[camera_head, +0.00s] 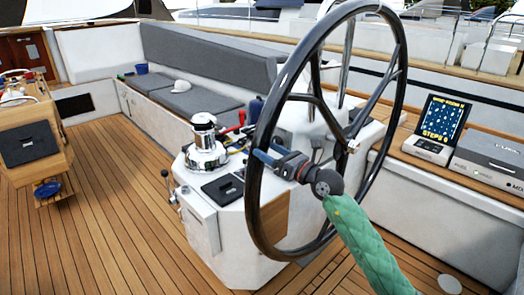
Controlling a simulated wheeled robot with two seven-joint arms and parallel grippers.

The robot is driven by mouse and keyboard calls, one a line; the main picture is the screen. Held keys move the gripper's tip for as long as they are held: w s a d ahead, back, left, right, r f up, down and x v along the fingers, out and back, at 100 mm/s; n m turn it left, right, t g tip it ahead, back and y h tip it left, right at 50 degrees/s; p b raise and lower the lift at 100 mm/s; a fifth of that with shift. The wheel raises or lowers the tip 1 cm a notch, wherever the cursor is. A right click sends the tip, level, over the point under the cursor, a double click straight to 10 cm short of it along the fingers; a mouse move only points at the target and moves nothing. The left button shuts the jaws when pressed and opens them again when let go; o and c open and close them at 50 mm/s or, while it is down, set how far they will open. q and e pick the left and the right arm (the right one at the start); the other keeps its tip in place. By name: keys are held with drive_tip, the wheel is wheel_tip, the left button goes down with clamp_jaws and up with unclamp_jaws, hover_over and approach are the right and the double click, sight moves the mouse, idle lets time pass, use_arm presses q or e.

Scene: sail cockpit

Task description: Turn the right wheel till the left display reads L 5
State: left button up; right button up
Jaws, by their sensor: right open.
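The large steering wheel (252,205) has a dark rim and dark spokes and stands upright in the middle of the view. It is mounted at the white pedestal (222,236). My right gripper (265,158) is open at the left side of the rim, with its blue fingers beside or around the rim. I cannot tell whether they touch it. My right arm, in a green sleeve, comes in from the lower right. My left gripper is not in view. No display reading "L" is legible here.
A case with a lit screen (442,116) marked "STEPS 0" stands on the right side bench, beside a grey box (490,157). A chrome winch (205,145) sits on the pedestal. A grey cushioned bench (208,60) runs behind. The teak deck (115,215) at left is largely clear.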

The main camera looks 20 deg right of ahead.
drive_tip(key=shift+v, duration=0.95)
